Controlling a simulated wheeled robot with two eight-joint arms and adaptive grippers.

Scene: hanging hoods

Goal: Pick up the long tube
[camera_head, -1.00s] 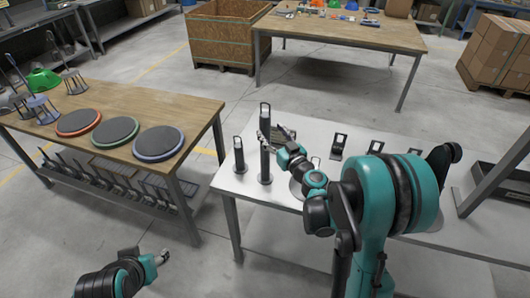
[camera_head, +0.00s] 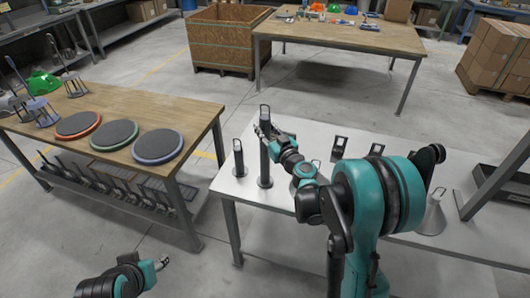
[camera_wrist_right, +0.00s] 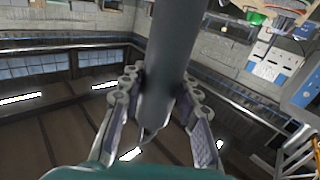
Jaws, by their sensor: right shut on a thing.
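The long tube (camera_head: 265,165) is dark grey and stands upright near the left end of the white table (camera_head: 228,184), with a loop handle on top. My right gripper (camera_head: 267,134) is shut around its upper part. In the right wrist view the tube (camera_wrist_right: 172,45) runs between the two fingers of the right gripper (camera_wrist_right: 158,92), which touch it from both sides. The tube's foot appears at the tabletop; I cannot tell any gap. My left gripper (camera_head: 162,263) is low at the left, away from the table, too small to read its jaws.
A shorter dark tube (camera_head: 239,158) stands close to the left of the long one. Several black-handled parts (camera_head: 338,147) and a grey cone (camera_head: 433,218) are farther right. A wooden table (camera_head: 200,115) with round discs (camera_head: 158,146) stands at left.

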